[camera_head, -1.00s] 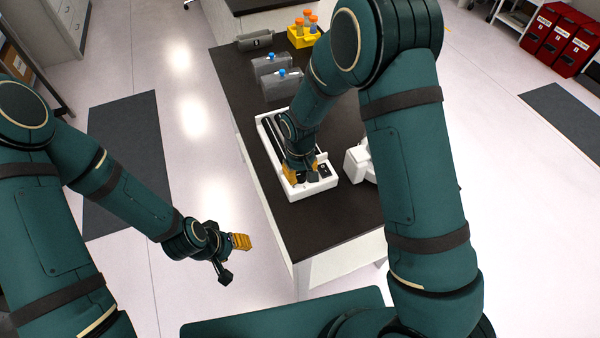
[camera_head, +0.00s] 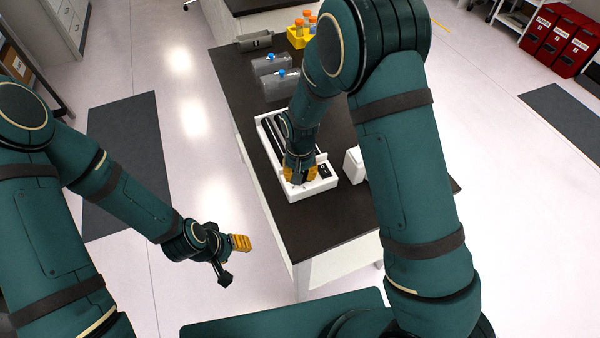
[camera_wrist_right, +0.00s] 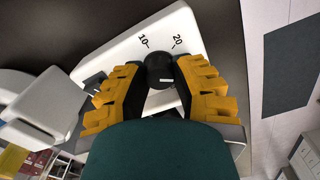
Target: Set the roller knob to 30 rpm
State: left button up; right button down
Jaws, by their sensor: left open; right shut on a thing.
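The white roller device (camera_head: 328,183) with dark rollers stands on the dark bench. Its black roller knob (camera_wrist_right: 158,68) shows in the right wrist view, with a short white mark on its lower part. The printed numbers 10 and 20 show beyond it; no 30 is visible. My right gripper (camera_head: 301,174) is at the device's near end, pointing down. In the wrist view its yellow-backed fingers (camera_wrist_right: 160,78) are on both sides of the knob, shut on it. My left gripper (camera_head: 234,259) is open and empty over the floor, left of the bench.
A white device (camera_head: 354,165) stands just right of the roller, partly hidden by my right arm. Two clear flasks with blue caps (camera_head: 276,84), a grey block (camera_head: 254,41) and a yellow rack (camera_head: 299,38) with orange-capped tubes are farther back. The bench's near end is bare.

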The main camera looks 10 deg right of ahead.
jog(key=c, duration=0.7)
grip_release()
notch_tip(320, 180, up, 12)
jog(key=shift+s+f, duration=0.1)
dwell(0.4)
